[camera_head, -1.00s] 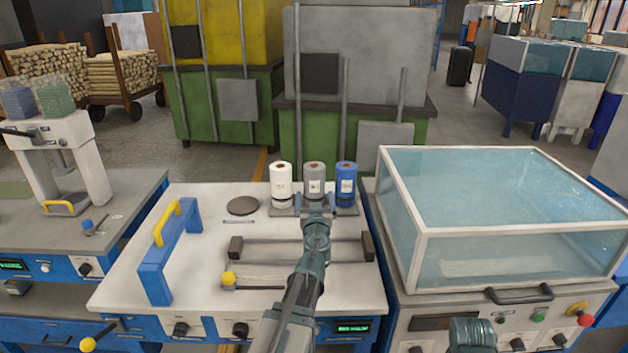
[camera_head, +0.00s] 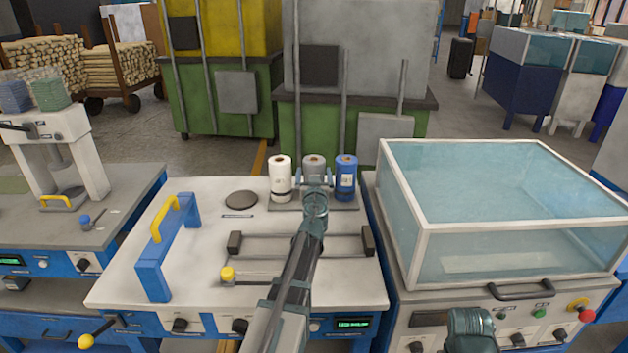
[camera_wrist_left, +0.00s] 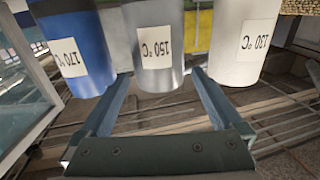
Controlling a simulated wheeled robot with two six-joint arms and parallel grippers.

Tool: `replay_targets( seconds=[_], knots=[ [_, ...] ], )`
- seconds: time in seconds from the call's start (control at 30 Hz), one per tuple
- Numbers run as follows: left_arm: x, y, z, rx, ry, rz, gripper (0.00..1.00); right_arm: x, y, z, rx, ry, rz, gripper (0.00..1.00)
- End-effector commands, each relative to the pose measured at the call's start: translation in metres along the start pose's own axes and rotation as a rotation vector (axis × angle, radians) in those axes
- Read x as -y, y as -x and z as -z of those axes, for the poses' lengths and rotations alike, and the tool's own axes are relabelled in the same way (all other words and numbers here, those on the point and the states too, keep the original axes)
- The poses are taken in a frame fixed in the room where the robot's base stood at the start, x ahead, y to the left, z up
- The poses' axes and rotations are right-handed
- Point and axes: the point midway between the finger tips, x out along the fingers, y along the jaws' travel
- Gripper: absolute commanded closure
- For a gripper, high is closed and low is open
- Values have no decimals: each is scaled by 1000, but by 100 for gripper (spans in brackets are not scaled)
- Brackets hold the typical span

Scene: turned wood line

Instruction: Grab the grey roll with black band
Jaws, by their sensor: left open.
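The grey roll (camera_head: 314,161) stands upright between a white roll and a blue roll at the back of the worktop. My left gripper (camera_head: 315,181) is open in front of it and covers its lower part in the head view; I cannot make out its black band. In the left wrist view the grey roll (camera_wrist_left: 157,45) carries an upside-down 150 °C label. The fingers of my left gripper (camera_wrist_left: 163,78) point at it, one toward each side, with their tips close to it. I cannot tell whether they touch. My right gripper is not in view.
The white roll (camera_head: 281,178) and blue roll (camera_head: 346,178) stand close on either side, on the same dark plate (camera_head: 354,207). A blue frame with a yellow handle (camera_head: 165,219) stands on the worktop's left. A glass-sided case (camera_head: 508,220) stands right.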

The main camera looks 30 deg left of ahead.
Motion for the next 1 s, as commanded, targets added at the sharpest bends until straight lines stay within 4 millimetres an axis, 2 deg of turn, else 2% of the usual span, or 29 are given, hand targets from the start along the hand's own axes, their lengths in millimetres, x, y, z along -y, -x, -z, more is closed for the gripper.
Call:
replay_targets(
  seconds=[0.27, 0.57, 0.8, 0.87, 1.0],
  knots=[
    [-1, -10, 2, 0, 0, 0, 0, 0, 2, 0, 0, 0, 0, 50],
    [-2, -52, 6, 0, 0, 1, 0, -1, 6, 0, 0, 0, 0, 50],
    [-1, -52, 6, 0, 0, 0, 0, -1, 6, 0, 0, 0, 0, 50],
    [-2, -52, 6, 0, 0, 0, 7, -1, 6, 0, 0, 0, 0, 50],
    [-2, -52, 6, 0, 0, 0, 32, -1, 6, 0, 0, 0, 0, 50]
  ],
)
